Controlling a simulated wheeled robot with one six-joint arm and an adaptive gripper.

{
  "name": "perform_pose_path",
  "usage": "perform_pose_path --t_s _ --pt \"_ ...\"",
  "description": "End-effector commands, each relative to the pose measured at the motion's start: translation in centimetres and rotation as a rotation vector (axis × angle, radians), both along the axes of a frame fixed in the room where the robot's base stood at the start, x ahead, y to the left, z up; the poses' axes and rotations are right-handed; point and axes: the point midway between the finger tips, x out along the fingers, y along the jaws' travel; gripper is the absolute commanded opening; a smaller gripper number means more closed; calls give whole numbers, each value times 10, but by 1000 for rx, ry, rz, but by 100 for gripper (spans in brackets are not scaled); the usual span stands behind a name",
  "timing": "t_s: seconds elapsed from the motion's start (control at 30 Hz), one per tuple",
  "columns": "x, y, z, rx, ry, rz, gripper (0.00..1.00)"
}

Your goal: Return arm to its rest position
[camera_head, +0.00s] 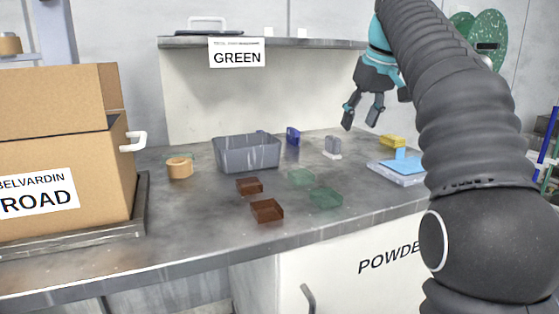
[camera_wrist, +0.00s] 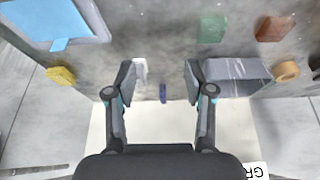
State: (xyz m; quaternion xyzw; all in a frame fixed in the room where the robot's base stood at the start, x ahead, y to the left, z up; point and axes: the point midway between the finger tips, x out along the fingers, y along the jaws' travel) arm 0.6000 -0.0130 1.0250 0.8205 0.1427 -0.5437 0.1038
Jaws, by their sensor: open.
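My gripper (camera_head: 363,112) hangs open and empty above the back right of the grey bench (camera_head: 205,225), fingers pointing down. In the wrist view my gripper (camera_wrist: 160,82) also shows with its two fingers spread and nothing between them. Below it on the bench are a pale grey-white piece (camera_head: 332,147) and a small blue item (camera_head: 293,136). In the wrist view the grey-white piece (camera_wrist: 140,71) lies by the left finger, and the blue item (camera_wrist: 163,93) shows between the fingers. My dark arm crosses the right side of the head view and hides part of the bench.
A grey bin (camera_head: 247,154) stands mid-bench, with brown trays (camera_head: 267,210) and green trays (camera_head: 325,198) in front. A tray with a blue sheet (camera_head: 397,172) and a yellow block (camera_head: 392,141) lie right. A cardboard box (camera_head: 60,150) fills the left. A shelf (camera_head: 290,43) stands behind.

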Motion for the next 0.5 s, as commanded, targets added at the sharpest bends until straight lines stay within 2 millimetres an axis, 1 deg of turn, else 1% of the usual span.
perform_pose_path --t_s 0.27,0.37,0.47,0.5 --pt "-26 4 -9 6 -5 -45 53" --pt "-40 6 -16 8 -9 -70 53" --pt "-60 8 -28 11 -15 -100 53" --pt "-70 9 -35 12 -17 -113 53"
